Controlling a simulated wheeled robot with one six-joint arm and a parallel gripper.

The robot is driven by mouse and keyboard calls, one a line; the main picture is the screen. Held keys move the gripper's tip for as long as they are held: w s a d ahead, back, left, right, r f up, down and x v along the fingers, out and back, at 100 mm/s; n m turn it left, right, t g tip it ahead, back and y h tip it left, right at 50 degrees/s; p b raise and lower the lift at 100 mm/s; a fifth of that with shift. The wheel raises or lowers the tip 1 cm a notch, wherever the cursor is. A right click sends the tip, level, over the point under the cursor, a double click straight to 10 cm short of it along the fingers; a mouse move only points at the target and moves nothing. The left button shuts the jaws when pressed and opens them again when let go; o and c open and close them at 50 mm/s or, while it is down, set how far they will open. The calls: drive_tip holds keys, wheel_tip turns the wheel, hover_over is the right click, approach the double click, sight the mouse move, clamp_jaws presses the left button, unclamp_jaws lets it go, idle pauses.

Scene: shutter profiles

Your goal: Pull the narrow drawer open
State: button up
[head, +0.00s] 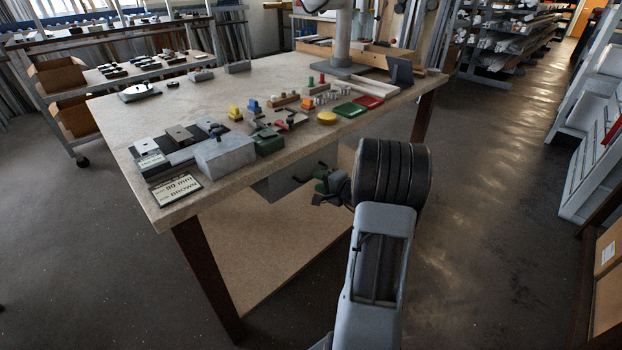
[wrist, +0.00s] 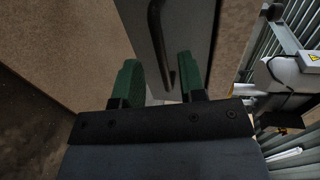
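The narrow drawer's grey front (wrist: 190,25) shows in the wrist view, with a long dark bar handle (wrist: 155,30) on it. In the head view a grey panel (head: 278,186) under the tabletop looks like this front, partly behind my gripper. My gripper (wrist: 158,65) has two green fingers, apart, on either side of the handle's lower part in the picture. The handle appears nearer the right finger; I cannot tell whether they touch. In the head view my gripper (head: 318,187) is below the table's edge, at the panel. Whether the drawer is fully closed is unclear.
The workbench (head: 220,100) carries a grey box (head: 225,153), a label card (head: 176,190), a yellow disc (head: 327,118) and several small parts. Its lower shelf (head: 260,240) lies below the drawer. The floor to the right (head: 480,230) is open.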

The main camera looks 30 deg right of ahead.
drive_tip(key=shift+x, duration=2.3)
clamp_jaws()
